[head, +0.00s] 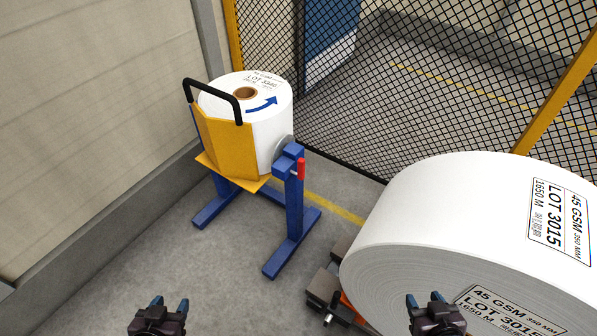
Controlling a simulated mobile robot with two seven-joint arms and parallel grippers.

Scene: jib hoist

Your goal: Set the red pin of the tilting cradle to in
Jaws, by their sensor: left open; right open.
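The tilting cradle is a yellow shell (222,145) with a black bar handle (214,86) on a blue stand (294,208). The red pin (301,168) sticks up at the right side of the stand's post, beside the pivot. Whether it is in or out I cannot tell. My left gripper (170,303) is open and empty at the bottom, well short of the cradle. My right gripper (424,299) is open and empty in front of the large roll.
A large white roll (440,210) lies on its side at the right, with dark and orange hardware (325,290) by its lower left. A black mesh fence (400,100) stands behind, and a wall (90,120) at left. Grey floor before the cradle is clear.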

